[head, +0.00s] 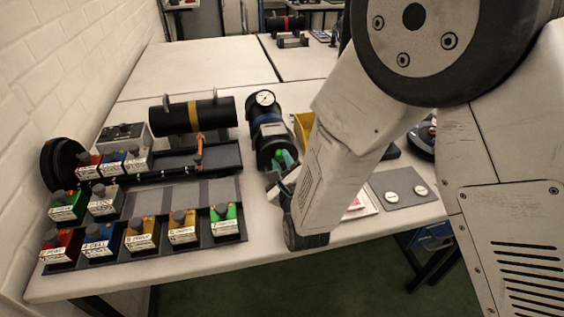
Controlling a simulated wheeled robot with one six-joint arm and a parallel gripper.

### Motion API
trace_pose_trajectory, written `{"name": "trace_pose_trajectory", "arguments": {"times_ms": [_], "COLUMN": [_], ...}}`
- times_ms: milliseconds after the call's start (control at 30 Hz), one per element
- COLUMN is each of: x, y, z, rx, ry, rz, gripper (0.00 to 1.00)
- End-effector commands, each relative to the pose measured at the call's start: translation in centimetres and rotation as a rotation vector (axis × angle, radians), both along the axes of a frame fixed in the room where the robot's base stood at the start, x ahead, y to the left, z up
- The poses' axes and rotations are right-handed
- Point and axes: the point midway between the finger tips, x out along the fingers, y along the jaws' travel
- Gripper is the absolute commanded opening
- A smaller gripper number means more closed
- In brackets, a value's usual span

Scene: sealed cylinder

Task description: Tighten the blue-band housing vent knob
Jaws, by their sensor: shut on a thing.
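The blue-band housing (267,133) is a black cylinder lying on the table near the middle of the head view, with a blue band around it. A round white-faced gauge (263,98) sits at its far end. A green part (286,157), which looks like the vent knob, shows at the near end. My gripper (283,172) is at this near end, with its jaws shut at the green part. The arm and wrist hide much of the jaws, so the exact contact is not clear.
To the left, a tray (196,253) holds several coloured labelled blocks. Behind it lies a black cylinder with a yellow band (222,112). A yellow bin (303,125) stands partly hidden behind my arm. A grey mat with white discs (383,203) lies to the right.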

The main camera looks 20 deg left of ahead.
Motion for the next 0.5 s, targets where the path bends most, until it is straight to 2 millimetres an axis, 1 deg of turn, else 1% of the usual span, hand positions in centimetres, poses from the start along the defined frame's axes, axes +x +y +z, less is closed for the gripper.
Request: {"name": "trace_pose_trajectory", "arguments": {"times_ms": [233, 267, 300, 333, 500], "x": [0.06, 0.06, 0.06, 0.05, 0.03], "y": [-0.14, -0.14, -0.13, -0.12, -0.07], "z": [-0.1, -0.1, -0.1, -0.09, -0.06], "rx": [-0.002, -0.002, -0.002, -0.002, -0.002], "ry": [0.002, 0.002, 0.002, 0.002, 0.001], "rz": [-0.004, -0.004, -0.003, -0.003, -0.001], "gripper": [0.01, 0.29, 0.4, 0.45, 0.45]}}
